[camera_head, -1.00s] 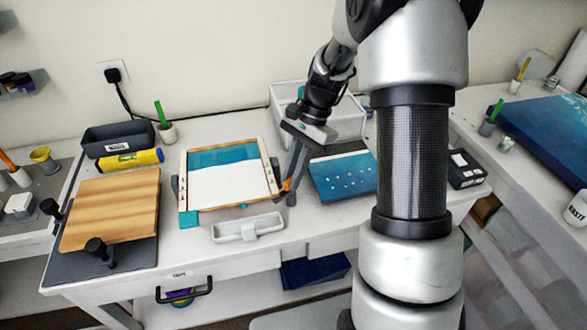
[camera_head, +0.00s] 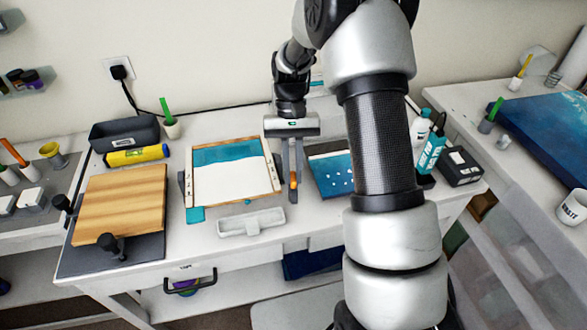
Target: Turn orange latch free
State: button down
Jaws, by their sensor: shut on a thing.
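The orange latch (camera_head: 293,180) is a small orange piece at the right edge of the wood-framed panel (camera_head: 232,197), which has a teal band over a white area. My gripper (camera_head: 293,188) points down at that edge, with its fingers around the latch, and it is shut on it. The fingers hide part of the latch, so I cannot tell its exact angle.
A white tray (camera_head: 251,223) lies in front of the panel. A wooden board (camera_head: 120,200) with dark clamps is at the left. A blue speckled panel (camera_head: 332,176) is just right of my gripper, and bottles (camera_head: 431,152) stand beyond my arm.

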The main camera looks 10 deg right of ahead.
jog(key=shift+n+h, duration=0.4)
jog(key=shift+n, duration=0.6)
jog(key=shift+w, duration=0.1)
jog(key=c, duration=1.8)
grip_release()
jog(key=shift+o, duration=0.2)
jog(key=v, duration=1.7)
jog(key=shift+r+p, duration=0.3)
jog(key=shift+p, duration=0.1)
jog(key=shift+a, duration=0.1)
